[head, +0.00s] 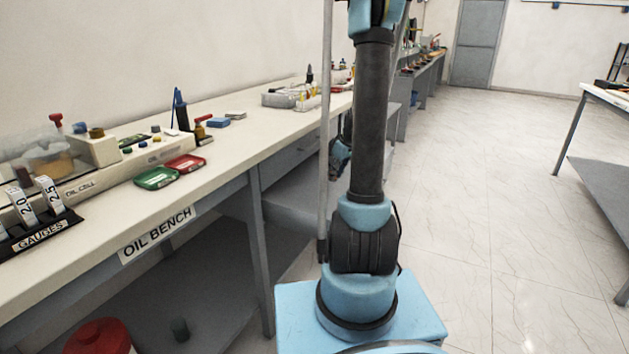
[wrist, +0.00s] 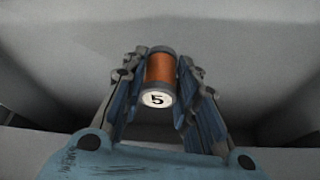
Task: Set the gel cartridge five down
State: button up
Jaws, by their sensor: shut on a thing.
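The gel cartridge five (wrist: 160,70) is a small orange cylinder with dark end rims and a white end face marked 5. It shows in the wrist view between the two fingers of my gripper (wrist: 161,66), which is shut on it. The numbered face is turned toward the wrist camera. The wrist view shows plain grey surfaces behind it; I cannot tell whether the cartridge touches any of them. In the head view my arm's column hides much of the middle, and I cannot make out the cartridge there.
The oil bench (head: 225,180) runs along the left wall. It carries a green tray (head: 156,178), a red tray (head: 185,164), a gauges rack (head: 40,236) and a clear bin (head: 290,97). A grey lower shelf (head: 190,285) lies beneath. Open floor (head: 500,200) lies to the right.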

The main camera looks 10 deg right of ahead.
jog(key=w+a+f, duration=0.2)
jog(key=w+a, duration=0.1)
jog(key=w+a+f, duration=0.1)
jog(key=w, duration=0.1)
jog(key=shift+w+a+f, duration=0.25)
jog(key=shift+f, duration=0.1)
jog(key=shift+w+a+f, duration=0.7)
jog(key=shift+w+f, duration=0.15)
jog(key=shift+f, duration=0.1)
jog(key=o, duration=1.1)
jog(key=shift+o, duration=0.2)
